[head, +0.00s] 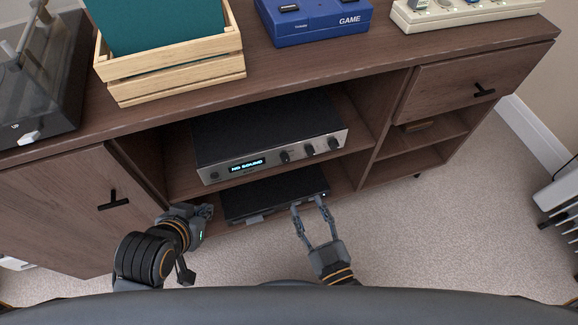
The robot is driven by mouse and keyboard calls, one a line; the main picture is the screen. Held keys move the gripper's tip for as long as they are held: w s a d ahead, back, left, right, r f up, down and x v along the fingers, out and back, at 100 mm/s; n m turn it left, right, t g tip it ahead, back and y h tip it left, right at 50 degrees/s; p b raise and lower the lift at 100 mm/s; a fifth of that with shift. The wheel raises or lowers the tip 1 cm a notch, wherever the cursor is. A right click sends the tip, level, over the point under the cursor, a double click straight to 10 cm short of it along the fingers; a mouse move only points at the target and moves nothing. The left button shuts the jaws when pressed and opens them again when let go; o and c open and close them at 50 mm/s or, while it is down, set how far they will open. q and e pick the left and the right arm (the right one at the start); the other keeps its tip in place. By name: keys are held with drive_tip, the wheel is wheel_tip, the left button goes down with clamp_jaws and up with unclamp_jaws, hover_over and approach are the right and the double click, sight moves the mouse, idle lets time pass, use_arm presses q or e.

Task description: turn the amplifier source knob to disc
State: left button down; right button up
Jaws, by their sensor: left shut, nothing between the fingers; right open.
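The amplifier (275,140) is a black box with a silver front on the cabinet's upper middle shelf. Its display (247,164) reads "NO SOUND". Several dark knobs sit to the right of the display, among them one at its near side (284,157) and one at the far right (333,143). The labels are too small to read, so I cannot tell which knob is the source. My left gripper (207,212) is shut and empty, below and left of the amplifier. My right gripper (309,203) is open and empty, below the knobs and in front of the lower shelf, apart from the amplifier.
A flat black device (275,191) lies on the shelf below the amplifier. The cabinet (375,62) carries a wooden crate (175,75), a blue game console (315,20), a cream power strip (465,10) and a turntable (40,80).

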drive_tip(key=b, duration=0.2)
approach(287, 161)
drive_tip(key=w, duration=0.2)
drive_tip(key=x, duration=0.5)
drive_tip(key=shift+a, duration=0.4)
use_arm(q)
drive_tip(key=w+d+r+t+h, duration=0.2)
drive_tip(key=w+d+r+t, duration=0.1)
drive_tip(key=w+r+t, duration=0.4)
drive_tip(key=shift+w+d+r+b, duration=0.3)
drive_tip(key=shift+w+r, duration=0.3)
drive_tip(key=shift+r, duration=0.75)
use_arm(e)
drive_tip(key=shift+w+a, duration=0.15)
drive_tip(key=shift+w, duration=0.3)
clamp_jaws()
